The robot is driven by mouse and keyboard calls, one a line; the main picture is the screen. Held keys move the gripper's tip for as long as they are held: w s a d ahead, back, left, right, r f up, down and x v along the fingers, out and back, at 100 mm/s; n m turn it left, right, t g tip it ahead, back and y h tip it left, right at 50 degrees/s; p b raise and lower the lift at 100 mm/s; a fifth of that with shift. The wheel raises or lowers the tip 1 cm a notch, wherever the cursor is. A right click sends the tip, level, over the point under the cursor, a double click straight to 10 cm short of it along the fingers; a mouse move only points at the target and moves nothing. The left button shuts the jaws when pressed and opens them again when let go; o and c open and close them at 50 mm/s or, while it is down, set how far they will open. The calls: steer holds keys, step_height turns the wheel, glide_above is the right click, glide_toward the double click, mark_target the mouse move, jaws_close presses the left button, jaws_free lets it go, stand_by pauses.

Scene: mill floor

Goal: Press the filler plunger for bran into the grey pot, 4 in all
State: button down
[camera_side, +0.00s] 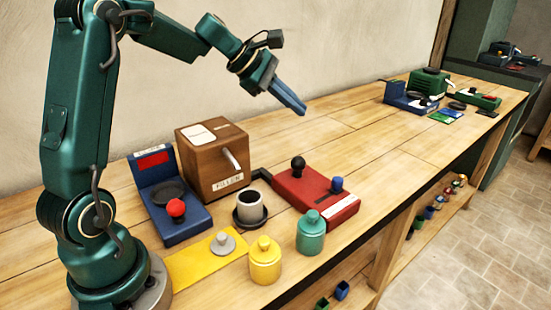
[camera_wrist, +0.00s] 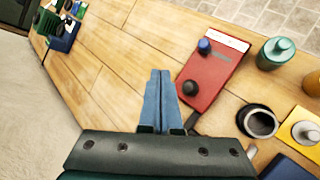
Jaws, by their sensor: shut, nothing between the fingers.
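A brown wooden box labelled FILLER (camera_side: 211,160) stands on the bench with a pale spout on its front. The grey pot (camera_side: 249,205) stands upright on a dark round dish in front of it; it also shows in the wrist view (camera_wrist: 261,122), at the right. A red unit (camera_side: 312,192) beside the filler carries a black ball knob (camera_side: 298,164) and a blue knob (camera_side: 337,184). I cannot tell which part is the bran plunger. The pot's contents are not clear. My gripper (camera_side: 303,110) is shut and empty, raised above the bench, behind the red unit.
A blue scale (camera_side: 182,228) with a red knob stands left of the pot. A yellow plate (camera_side: 190,268) with a grey knobbed lid, a yellow jar (camera_side: 265,262) and a green jar (camera_side: 310,233) stand near the front edge. The bench middle is clear; more devices stand at the far end.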

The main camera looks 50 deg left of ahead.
mark_target(293, 159)
steer(key=shift+f, duration=4.4)
steer(key=shift+f, duration=0.1)
steer(key=shift+f, duration=0.35)
steer(key=shift+f, duration=0.95)
steer(key=shift+r, duration=1.4)
steer(key=shift+r, duration=2.55)
